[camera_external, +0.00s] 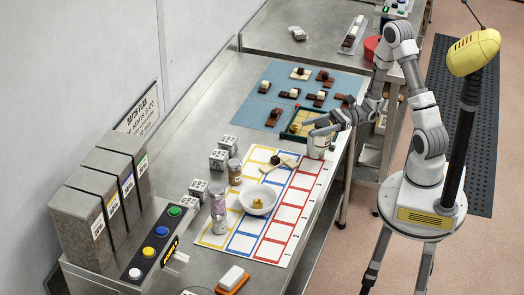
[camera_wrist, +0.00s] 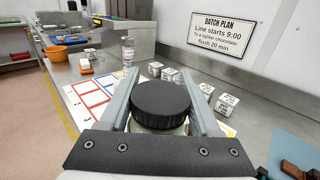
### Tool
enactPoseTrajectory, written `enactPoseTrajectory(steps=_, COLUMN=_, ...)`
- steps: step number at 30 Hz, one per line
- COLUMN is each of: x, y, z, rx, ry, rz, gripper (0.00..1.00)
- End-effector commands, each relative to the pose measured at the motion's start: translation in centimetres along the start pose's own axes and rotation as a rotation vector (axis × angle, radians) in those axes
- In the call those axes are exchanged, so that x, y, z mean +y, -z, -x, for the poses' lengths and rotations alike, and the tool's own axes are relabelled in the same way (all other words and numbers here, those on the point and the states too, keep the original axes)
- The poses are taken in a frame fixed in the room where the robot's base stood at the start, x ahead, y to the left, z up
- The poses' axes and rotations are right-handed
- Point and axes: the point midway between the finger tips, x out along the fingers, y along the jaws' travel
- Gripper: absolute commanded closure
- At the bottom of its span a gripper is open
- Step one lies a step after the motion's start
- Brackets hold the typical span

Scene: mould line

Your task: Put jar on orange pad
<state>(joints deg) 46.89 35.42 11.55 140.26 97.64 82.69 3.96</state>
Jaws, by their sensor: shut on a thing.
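A jar with a black lid (camera_wrist: 161,98) sits between the two fingers of my gripper (camera_wrist: 160,82). In the external view my gripper (camera_external: 316,130) is at the right edge of the table, shut on this pale jar (camera_external: 317,147). The external view does not show clearly whether the jar touches the table. An orange flat piece (camera_external: 239,289), which looks like the orange pad, lies at the near end of the table with a white block (camera_external: 232,275) on it. It also shows small in the wrist view (camera_wrist: 87,72), far ahead of my gripper.
A white sheet with coloured squares (camera_external: 273,246) lies between, bearing a white bowl (camera_external: 268,199). Several jars, including one brown-topped jar (camera_external: 235,170), and printed cubes (camera_external: 218,159) stand along its left. A blue mat (camera_external: 275,88) with chocolate pieces lies behind. Button panel (camera_external: 155,245) stands left.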

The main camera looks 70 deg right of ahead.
Motion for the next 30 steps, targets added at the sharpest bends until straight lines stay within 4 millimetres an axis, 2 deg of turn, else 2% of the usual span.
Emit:
enactPoseTrajectory(steps=5, x=-0.1, y=0.2, z=-0.7, rx=-0.002, ry=-0.022, rz=0.003, gripper=1.0)
enactPoseTrajectory(steps=8, x=-0.2, y=0.8, z=-2.5, rx=-0.003, ry=-0.069, rz=0.005, gripper=1.0)
enactPoseTrajectory(steps=10, x=-0.1, y=1.3, z=-4.6, rx=-0.004, ry=-0.118, rz=0.006, gripper=1.0)
enactPoseTrajectory(steps=14, x=0.4, y=2.0, z=-9.5, rx=-0.004, ry=-0.225, rz=0.008, gripper=1.0)
enactPoseTrajectory(steps=20, x=2.8, y=2.1, z=-17.7, rx=-0.004, ry=-0.38, rz=0.007, gripper=1.0)
enactPoseTrajectory(steps=26, x=7.4, y=1.2, z=-25.8, rx=-0.006, ry=-0.521, rz=0.007, gripper=1.0)
enactPoseTrajectory(steps=30, x=11.9, y=0.0, z=-30.9, rx=-0.006, ry=-0.612, rz=0.007, gripper=1.0)
